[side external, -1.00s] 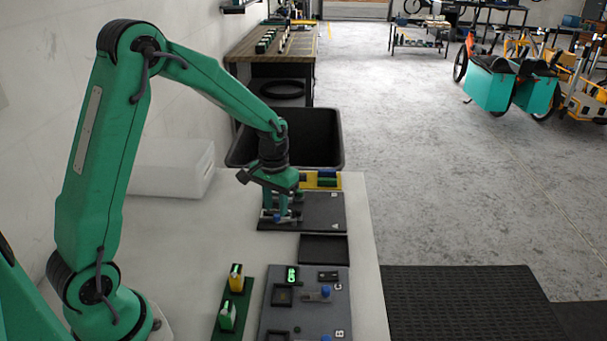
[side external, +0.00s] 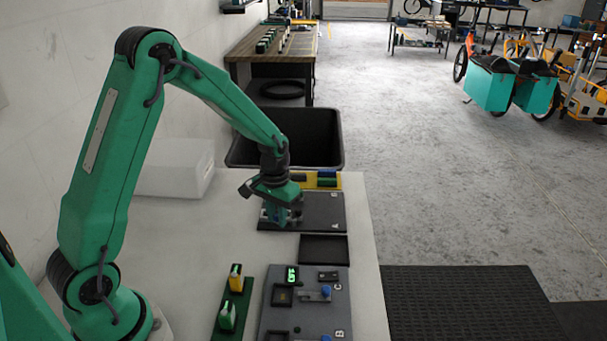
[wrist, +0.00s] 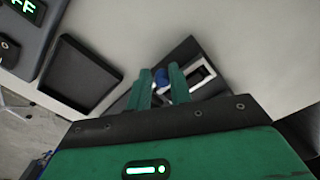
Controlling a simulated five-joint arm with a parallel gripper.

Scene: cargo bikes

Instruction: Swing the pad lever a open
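The dark pad plate (side external: 325,212) lies flat on the table, with a letter that looks like A at its near end. My gripper (side external: 281,219) is low over its left part, pointing down. In the wrist view my gripper (wrist: 159,80) has its two green fingers apart. A white-edged dark recess (wrist: 201,76) is just right of the right finger. My gripper hides the lever in the side view.
A shallow black tray (side external: 324,249) lies just in front of the plate. A black bin (side external: 240,151) stands behind; a white box (side external: 178,169) is left.

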